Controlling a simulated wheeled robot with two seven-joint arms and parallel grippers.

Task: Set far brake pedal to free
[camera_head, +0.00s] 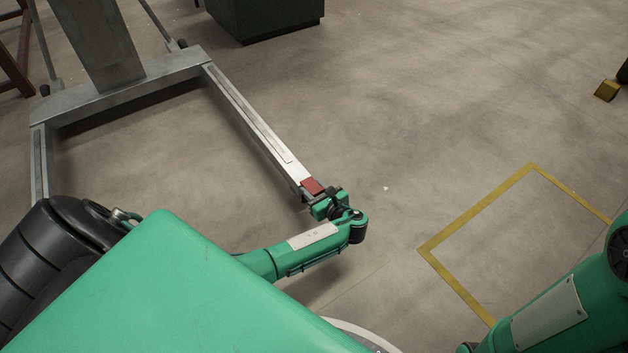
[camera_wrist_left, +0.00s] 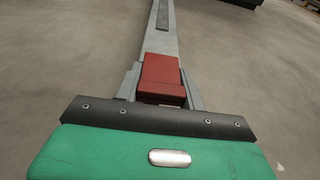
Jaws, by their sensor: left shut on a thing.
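A red brake pedal (camera_head: 312,186) sits at the near end of the right-hand leg (camera_head: 262,130) of a grey metal stand. In the left wrist view the red pedal (camera_wrist_left: 162,72) lies between the two grey fingers of my left gripper (camera_wrist_left: 162,88), one on each side. In the head view my left gripper (camera_head: 314,197) is at the leg's end, shut on the pedal, its fingers partly hidden by the wrist. My right arm (camera_head: 548,315) shows at the lower right, but its gripper is out of view. The near end of the stand's other leg is hidden behind my body.
The stand's crossbar (camera_head: 130,92) and upright (camera_head: 98,40) are at the upper left. A dark green cabinet (camera_head: 265,15) stands at the top. A yellow floor marking (camera_head: 475,212) is at the right.

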